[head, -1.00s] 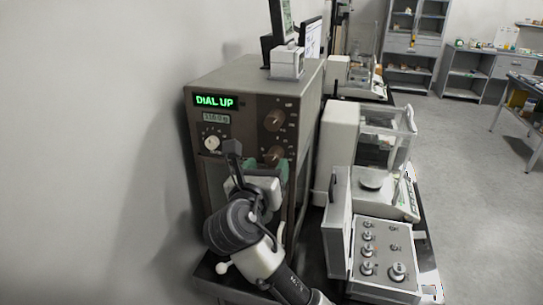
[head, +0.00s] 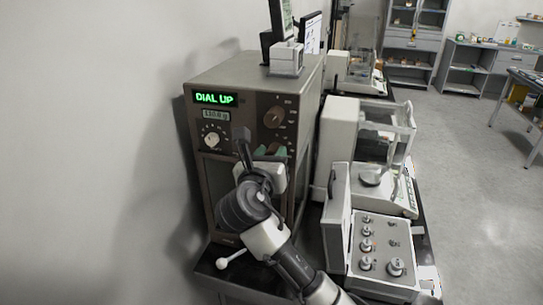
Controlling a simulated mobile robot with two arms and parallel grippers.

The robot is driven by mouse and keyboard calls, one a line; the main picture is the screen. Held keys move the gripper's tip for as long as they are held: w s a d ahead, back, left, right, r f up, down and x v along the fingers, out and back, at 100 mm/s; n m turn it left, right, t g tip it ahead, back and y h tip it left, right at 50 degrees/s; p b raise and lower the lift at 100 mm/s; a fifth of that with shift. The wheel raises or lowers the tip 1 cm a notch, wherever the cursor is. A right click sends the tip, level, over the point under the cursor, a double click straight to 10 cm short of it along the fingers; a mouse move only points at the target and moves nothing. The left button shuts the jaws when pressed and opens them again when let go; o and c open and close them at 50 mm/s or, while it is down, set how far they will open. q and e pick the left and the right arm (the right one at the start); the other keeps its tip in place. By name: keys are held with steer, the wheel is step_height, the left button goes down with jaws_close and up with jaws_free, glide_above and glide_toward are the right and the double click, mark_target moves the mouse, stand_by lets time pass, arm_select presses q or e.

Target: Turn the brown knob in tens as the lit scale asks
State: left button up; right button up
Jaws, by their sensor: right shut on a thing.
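The lit scale (head: 228,75) is a tall grey-brown cabinet on the dark table, with green letters "DIAL UP" on its display (head: 215,98). A small readout (head: 216,115) sits below; its digits are hard to read. A pale knob (head: 211,139) is at the left of the panel and a brown knob (head: 274,117) at the upper right. My right gripper (head: 271,152), with green finger pads, is at the lower right of the panel, shut on the lower brown knob, which it mostly hides. My left gripper is not in view.
A small white device (head: 287,58) sits on the scale. A wall is close on the left.

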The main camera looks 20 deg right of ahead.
steer(key=shift+m+p, duration=0.85)
steer(key=shift+m, duration=0.35)
steer(key=shift+m+p, duration=0.55)
steer(key=shift+m, duration=1.15)
steer(key=o, duration=0.9)
